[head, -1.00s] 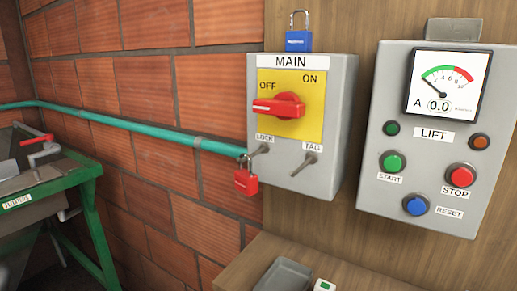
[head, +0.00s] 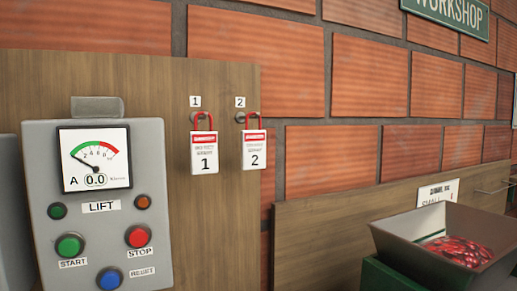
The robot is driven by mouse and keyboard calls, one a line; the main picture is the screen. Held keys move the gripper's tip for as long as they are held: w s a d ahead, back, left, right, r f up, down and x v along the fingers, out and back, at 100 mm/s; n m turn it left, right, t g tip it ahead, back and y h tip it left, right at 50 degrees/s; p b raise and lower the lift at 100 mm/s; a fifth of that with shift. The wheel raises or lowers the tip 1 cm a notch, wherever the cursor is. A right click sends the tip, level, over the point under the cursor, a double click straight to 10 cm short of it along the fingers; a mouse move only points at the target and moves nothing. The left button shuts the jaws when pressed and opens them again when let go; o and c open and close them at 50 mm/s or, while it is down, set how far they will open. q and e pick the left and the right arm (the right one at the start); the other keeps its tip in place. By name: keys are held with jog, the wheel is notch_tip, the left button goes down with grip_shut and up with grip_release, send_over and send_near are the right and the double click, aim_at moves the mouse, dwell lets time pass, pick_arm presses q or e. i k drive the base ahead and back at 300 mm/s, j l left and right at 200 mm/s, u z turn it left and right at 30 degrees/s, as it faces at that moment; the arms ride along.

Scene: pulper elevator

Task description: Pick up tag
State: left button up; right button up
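Two white danger tags with red headers and red loops hang side by side on pegs on the wooden board. Tag 1 (head: 204,155) hangs under the label "1", and tag 2 (head: 255,150) hangs under the label "2" to its right. Neither of my grippers shows in the head view, so nothing is seen touching the tags. The main switch box with its tag peg is out of view now.
The grey LIFT panel (head: 155,190) with gauge and buttons stands left of the tags. At the lower right is a brown open bin (head: 400,240) holding red items (head: 460,250). A brick wall (head: 370,80) lies behind.

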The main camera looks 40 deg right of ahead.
aim_at(202, 144)
jog(key=z, duration=1.1)
